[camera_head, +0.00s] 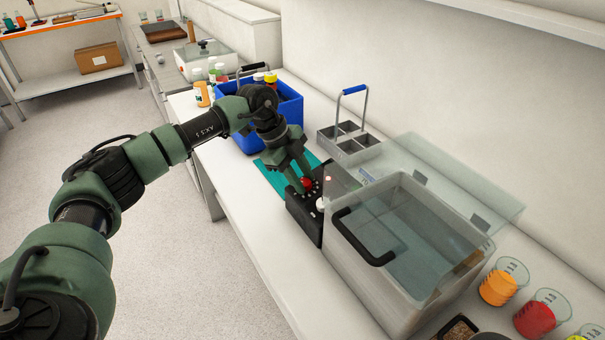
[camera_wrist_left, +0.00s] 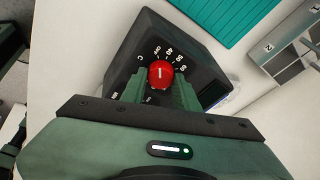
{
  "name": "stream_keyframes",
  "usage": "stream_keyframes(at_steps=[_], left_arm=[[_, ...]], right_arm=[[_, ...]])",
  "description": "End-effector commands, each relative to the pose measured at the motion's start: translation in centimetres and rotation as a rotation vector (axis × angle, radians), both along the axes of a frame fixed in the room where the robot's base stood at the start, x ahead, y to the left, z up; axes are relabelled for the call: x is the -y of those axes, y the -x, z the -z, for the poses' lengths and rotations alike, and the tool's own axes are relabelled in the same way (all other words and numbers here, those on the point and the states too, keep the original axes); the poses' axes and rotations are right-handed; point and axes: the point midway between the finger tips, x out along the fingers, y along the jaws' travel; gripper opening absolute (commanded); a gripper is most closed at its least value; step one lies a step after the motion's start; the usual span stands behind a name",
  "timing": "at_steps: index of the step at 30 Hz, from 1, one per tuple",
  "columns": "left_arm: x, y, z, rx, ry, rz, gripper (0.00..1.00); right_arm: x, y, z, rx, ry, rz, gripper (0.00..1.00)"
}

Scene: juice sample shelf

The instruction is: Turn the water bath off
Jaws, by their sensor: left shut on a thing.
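The water bath (camera_head: 385,285) is a clear-walled tank of water with a dark handle and a glass lid (camera_head: 455,180) open toward the wall. Its black control box (camera_head: 303,222) is at the tank's left end. The box carries a red knob (camera_head: 307,184), also visible in the left wrist view (camera_wrist_left: 160,73), with a white pointer line and printed dial marks around it. A small red light (camera_head: 328,178) glows on the box. My left gripper (camera_head: 303,188) is shut on the red knob, one finger at each side. My right gripper is not in view.
A blue crate (camera_head: 290,112) with bottles stands behind the gripper, near a teal mat (camera_head: 268,178). A grey divided carrier (camera_head: 348,150) with a blue handle stands by the wall. Beakers of orange (camera_head: 498,288) and red (camera_head: 534,320) juice stand to the right of the tank.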

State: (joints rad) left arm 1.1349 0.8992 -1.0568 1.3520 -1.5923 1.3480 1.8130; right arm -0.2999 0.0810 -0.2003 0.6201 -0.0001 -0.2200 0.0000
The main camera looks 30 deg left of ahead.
Motion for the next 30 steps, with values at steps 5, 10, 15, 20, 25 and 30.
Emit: stream_keyframes(at_steps=[5,10,15,20,25,30], left_arm=[[-0.19,-0.15,-0.37,-0.004,0.019,-0.087,0.00],[-0.20,-0.13,-0.31,-0.011,0.030,-0.133,0.00],[-0.20,-0.16,-0.26,-0.013,0.035,-0.152,0.00],[-0.20,-0.16,-0.24,-0.013,0.034,-0.155,0.00],[-0.21,-0.16,-0.24,-0.013,0.034,-0.154,0.00],[-0.16,-0.12,-0.18,-0.015,0.033,-0.152,0.52]], right_arm=[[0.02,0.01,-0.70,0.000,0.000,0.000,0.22],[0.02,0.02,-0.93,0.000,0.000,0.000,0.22],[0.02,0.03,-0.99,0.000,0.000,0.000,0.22],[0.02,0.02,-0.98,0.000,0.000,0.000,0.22],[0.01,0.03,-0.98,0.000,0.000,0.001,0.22],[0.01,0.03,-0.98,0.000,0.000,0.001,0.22]])
